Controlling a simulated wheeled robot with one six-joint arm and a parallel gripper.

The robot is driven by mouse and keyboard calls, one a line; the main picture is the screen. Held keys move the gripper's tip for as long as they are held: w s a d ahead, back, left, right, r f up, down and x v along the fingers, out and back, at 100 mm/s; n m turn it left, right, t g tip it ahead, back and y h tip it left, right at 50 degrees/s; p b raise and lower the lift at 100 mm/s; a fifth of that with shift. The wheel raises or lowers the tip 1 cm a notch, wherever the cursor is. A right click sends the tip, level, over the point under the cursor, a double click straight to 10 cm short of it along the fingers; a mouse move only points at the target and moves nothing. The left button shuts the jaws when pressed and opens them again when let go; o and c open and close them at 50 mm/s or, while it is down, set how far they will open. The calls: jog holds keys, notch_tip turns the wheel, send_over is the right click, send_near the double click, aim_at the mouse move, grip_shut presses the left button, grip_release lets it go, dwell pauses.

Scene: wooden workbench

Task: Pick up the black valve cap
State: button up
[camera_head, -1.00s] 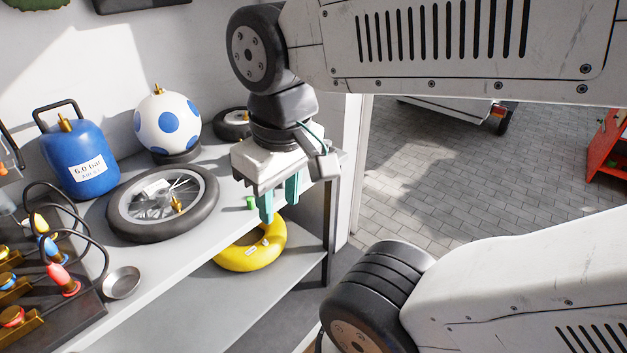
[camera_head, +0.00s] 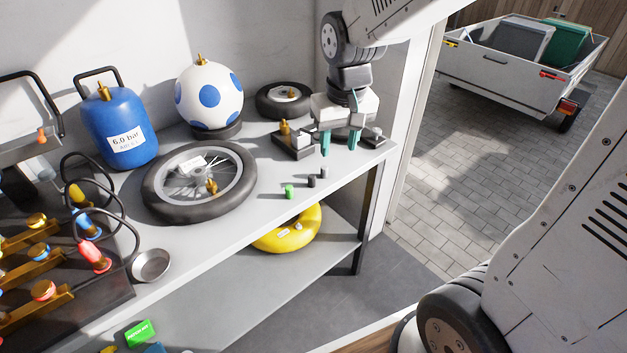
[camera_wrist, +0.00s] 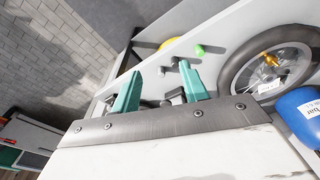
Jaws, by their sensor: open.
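The black valve cap (camera_head: 311,182) stands on the grey shelf top, between a green cap (camera_head: 289,191) and a grey cap (camera_head: 324,172). My gripper (camera_head: 339,148) points down with its teal fingers apart and empty, behind and to the right of the caps. In the wrist view, the black cap (camera_wrist: 175,61) shows just beyond the tip of the right finger. The green cap (camera_wrist: 200,50) is farther off and the grey cap (camera_wrist: 162,71) lies beyond the gap between the fingers (camera_wrist: 159,69). No finger clearly touches a cap.
A spoked wheel (camera_head: 152,202) lies left of the caps. A dark block with a brass fitting (camera_head: 292,147) stands beside my gripper. A blue tank (camera_head: 120,135), a spotted ball (camera_head: 209,97) and a small wheel (camera_head: 284,100) stand behind. The shelf's front edge is close to the caps.

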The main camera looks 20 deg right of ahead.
send_over(312, 177)
jog(key=s, duration=0.1)
notch_tip(312, 177, down, 9)
jog(key=f, duration=0.5)
jog(key=w+f, duration=0.1)
jog(key=f, duration=0.2)
jog(key=shift+f, duration=0.15)
jog(key=shift+c, duration=0.3)
grip_shut()
